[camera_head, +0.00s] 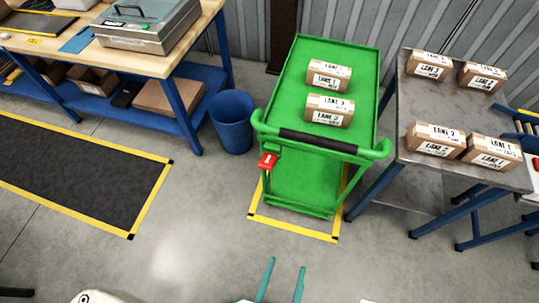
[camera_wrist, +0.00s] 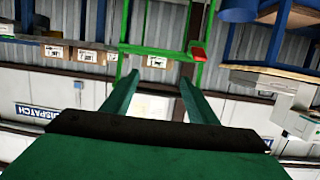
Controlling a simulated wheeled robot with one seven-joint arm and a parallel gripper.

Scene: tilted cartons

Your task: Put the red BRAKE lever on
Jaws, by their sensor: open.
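The red BRAKE lever (camera_head: 268,160) is on the left front corner of the green cart (camera_head: 372,95), just below its dark push handle. A small white mark shows on it, too small to read. The lever also shows in the wrist view (camera_wrist: 198,54) at upper right, beyond the fingertips. I cannot tell its on or off position. My gripper (camera_head: 287,263) is at the bottom of the head view, in front of the cart and apart from it. Its two green fingers are spread in the wrist view (camera_wrist: 158,76) with nothing between them.
Two cartons (camera_head: 329,76) lie on the cart's top. A grey table (camera_head: 405,105) with several cartons stands at right. A blue bin (camera_head: 233,122) and a workbench (camera_head: 185,65) are at left. Yellow tape (camera_head: 290,228) frames the cart. The floor in front is clear.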

